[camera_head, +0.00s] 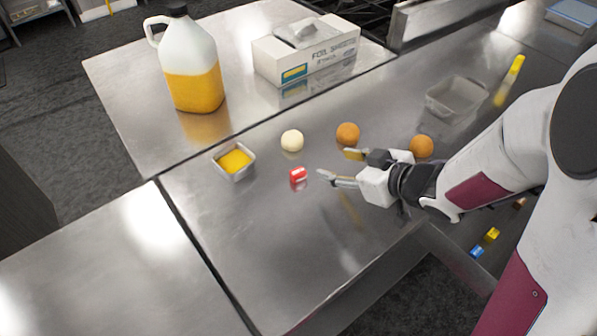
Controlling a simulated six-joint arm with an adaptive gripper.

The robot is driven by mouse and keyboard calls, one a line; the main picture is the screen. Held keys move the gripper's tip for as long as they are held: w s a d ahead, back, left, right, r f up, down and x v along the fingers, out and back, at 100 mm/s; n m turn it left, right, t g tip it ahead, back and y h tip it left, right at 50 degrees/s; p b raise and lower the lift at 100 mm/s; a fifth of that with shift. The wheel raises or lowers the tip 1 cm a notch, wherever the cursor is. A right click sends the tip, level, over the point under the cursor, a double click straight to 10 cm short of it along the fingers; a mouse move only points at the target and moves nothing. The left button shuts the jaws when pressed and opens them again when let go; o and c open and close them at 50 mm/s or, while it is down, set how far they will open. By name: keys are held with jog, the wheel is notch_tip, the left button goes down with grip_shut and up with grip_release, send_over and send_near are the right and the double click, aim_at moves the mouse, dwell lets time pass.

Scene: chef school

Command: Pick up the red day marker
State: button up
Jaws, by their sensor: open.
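The red day marker (298,175) is a small red block with some white on it, lying on the steel table near the middle of the view. My gripper (336,164) is open and empty, just to the right of the marker. Its fingers point left toward the marker, one finger farther back and one nearer. A small gap shows between the nearer fingertip and the marker. I cannot tell how high the fingers are above the table.
A square dish of yellow food (234,160) stands left of the marker. A white ball (292,140) and orange balls (347,134) (421,146) lie behind. A clear tub (456,97), a jug (190,70) and a foil box (306,50) stand farther back. The table in front is clear.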

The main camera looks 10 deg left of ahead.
aim_at(300, 173)
jog(key=shift+s+a+f+n+g+y, duration=0.15)
jog(key=shift+s+a+f+g+y, duration=0.2)
jog(key=shift+a, duration=0.25)
jog(key=shift+s+a+f+n+g+y, duration=0.1)
jog(key=shift+s+a+f+g+y, duration=0.15)
jog(key=shift+s+a+y, duration=0.3)
jog(key=shift+s+a+f+n+g+y, duration=0.2)
jog(key=shift+s+a+f, duration=0.1)
jog(key=shift+a, duration=0.4)
jog(key=shift+x, duration=1.25)
jog(key=shift+w+a, duration=0.1)
jog(key=shift+x, duration=2.55)
jog(key=shift+r, duration=0.1)
jog(key=c, duration=1)
